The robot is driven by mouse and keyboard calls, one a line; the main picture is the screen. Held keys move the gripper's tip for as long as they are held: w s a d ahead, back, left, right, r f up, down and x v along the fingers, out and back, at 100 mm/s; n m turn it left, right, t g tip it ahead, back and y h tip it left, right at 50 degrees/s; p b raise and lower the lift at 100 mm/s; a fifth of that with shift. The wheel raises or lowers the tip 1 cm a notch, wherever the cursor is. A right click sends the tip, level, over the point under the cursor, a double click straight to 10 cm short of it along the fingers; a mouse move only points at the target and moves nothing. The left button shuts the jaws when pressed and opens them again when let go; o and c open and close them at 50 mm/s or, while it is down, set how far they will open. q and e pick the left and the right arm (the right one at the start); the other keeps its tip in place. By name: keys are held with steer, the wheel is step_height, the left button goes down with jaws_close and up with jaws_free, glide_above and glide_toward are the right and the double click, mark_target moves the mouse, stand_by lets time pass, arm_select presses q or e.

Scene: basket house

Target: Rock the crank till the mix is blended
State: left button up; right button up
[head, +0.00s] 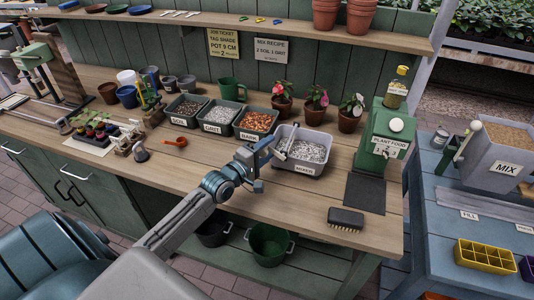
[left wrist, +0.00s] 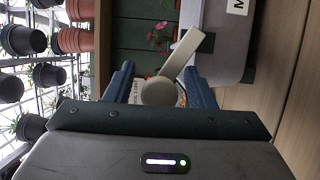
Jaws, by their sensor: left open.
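A grey tub (head: 322,168) of pale speckled mix stands on the wooden bench, with a white label on its front. A light grey crank arm (head: 287,141) shows at its left side. In the left wrist view the crank arm (left wrist: 182,52) ends in a round knob (left wrist: 158,91), which shows between the open fingers. My left gripper (head: 264,155) is beside the tub's left side, open. I cannot tell whether the fingers touch the knob. The tub wall (left wrist: 229,62) also shows in the left wrist view. My right gripper is out of view.
Labelled bins (head: 219,129) stand left of the tub. Potted flowers (head: 313,108) are behind it. A green plant food dispenser (head: 385,140) and brush (head: 346,219) are to the right. Another bench holds a larger MIX bin (head: 505,168). Bare bench lies in front of the tub.

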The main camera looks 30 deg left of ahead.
arm_select(q)
steer(key=shift+a, duration=0.1)
jaws_close()
steer(key=shift+w, duration=0.1)
